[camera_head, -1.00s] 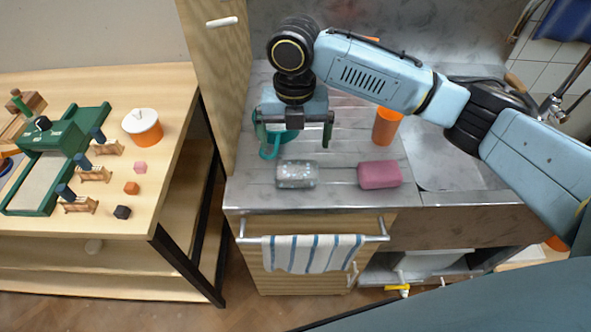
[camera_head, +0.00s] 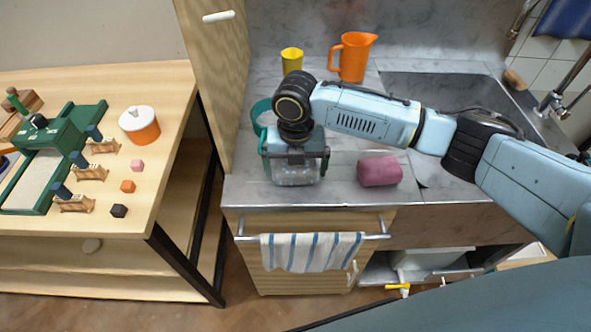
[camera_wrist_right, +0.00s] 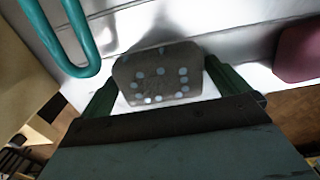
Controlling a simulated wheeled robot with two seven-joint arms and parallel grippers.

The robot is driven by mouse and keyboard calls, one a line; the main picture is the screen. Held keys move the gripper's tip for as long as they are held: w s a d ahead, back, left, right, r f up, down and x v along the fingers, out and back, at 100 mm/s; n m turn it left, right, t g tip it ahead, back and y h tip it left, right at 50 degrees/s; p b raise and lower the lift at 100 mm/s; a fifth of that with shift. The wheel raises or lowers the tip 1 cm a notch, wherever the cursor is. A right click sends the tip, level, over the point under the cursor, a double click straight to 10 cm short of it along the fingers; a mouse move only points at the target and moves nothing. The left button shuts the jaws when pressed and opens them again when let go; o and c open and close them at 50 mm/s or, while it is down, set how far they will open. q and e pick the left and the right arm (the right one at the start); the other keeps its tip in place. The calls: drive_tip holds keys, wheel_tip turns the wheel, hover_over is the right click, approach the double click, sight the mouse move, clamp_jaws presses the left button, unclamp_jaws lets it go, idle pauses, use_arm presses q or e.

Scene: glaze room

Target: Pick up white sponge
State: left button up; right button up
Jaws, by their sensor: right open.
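The white sponge (camera_head: 296,176) is a pale grey-white speckled block on the counter near its front edge. It also shows in the right wrist view (camera_wrist_right: 157,75), with light dots on its side. My right gripper (camera_head: 295,169) is open and down over the sponge, with one finger on each side of it. In the right wrist view the sponge lies between the two green fingers (camera_wrist_right: 161,91); I cannot tell whether they touch it. The gripper body hides the sponge's top in the head view. My left gripper is not in view.
A pink sponge (camera_head: 380,171) lies to the right on the counter (camera_head: 345,191). A teal mug (camera_head: 261,112) stands close behind my gripper. An orange pitcher (camera_head: 352,58) and a yellow cup (camera_head: 292,60) stand further back. A striped towel (camera_head: 311,252) hangs on the front rail.

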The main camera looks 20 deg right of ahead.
drive_tip(key=shift+c, duration=0.4)
drive_tip(key=c, duration=0.8)
drive_tip(key=shift+r, duration=0.15)
wheel_tip(320, 180, up, 10)
drive_tip(key=shift+f+p, duration=0.1)
drive_tip(key=shift+p, duration=0.45)
